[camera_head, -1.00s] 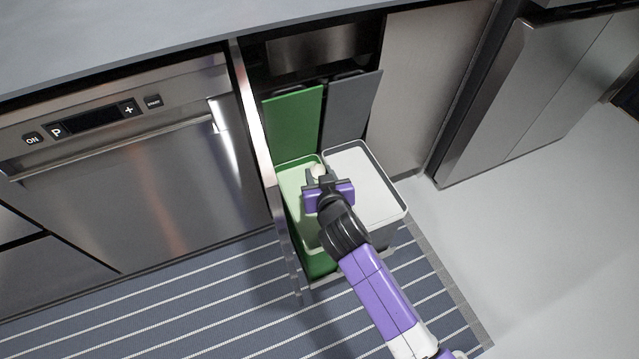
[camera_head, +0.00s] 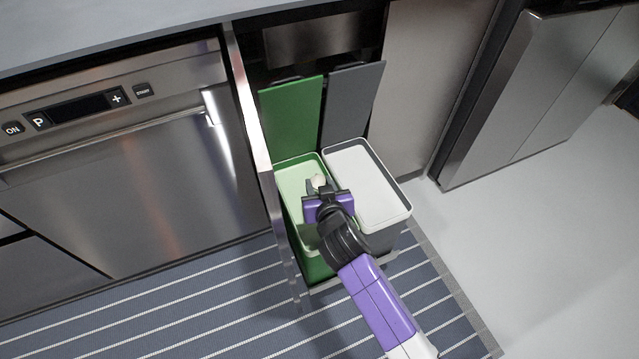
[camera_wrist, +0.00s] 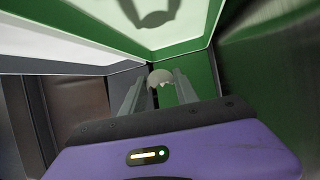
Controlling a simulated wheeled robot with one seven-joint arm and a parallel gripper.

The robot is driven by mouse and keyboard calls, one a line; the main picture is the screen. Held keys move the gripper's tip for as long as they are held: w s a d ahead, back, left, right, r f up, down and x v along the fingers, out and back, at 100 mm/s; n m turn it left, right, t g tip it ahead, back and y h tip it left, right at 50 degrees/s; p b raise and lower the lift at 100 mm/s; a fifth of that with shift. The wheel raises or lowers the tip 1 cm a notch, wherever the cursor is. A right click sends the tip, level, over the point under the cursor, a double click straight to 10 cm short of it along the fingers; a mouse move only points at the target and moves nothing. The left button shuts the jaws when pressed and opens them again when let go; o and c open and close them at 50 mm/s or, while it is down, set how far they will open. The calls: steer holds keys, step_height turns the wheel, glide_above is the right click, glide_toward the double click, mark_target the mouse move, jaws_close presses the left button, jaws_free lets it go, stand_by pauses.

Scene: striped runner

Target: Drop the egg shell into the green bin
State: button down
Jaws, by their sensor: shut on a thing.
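The egg shell (camera_head: 319,181) is a small pale piece held between the fingertips of my gripper (camera_head: 318,187). In the wrist view the egg shell (camera_wrist: 160,78) shows at the ends of the two grey fingers of my gripper (camera_wrist: 160,84), which are shut on it. The green bin (camera_head: 287,171) is open, with a pale green inside and a darker green outer wall. In the head view my gripper and the egg shell are over the opening of the green bin, towards its right side. The wrist view shows the bin's green wall (camera_wrist: 205,68) beyond the fingers.
A grey bin with a white inside (camera_head: 370,185) stands directly right of the green bin. A green lid (camera_head: 292,118) and a grey lid (camera_head: 351,105) stand raised behind them. The drawer's side panel (camera_head: 250,110) is at the left. A striped runner (camera_head: 190,300) covers the floor in front.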

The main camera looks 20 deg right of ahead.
steer(key=c, duration=0.8)
jaws_free()
steer(key=shift+c, duration=0.2)
steer(key=p+v, duration=0.2)
steer(key=v, duration=0.5)
steer(key=shift+s+r, duration=0.2)
steer(key=shift+s, duration=0.15)
steer(key=shift+a, duration=0.1)
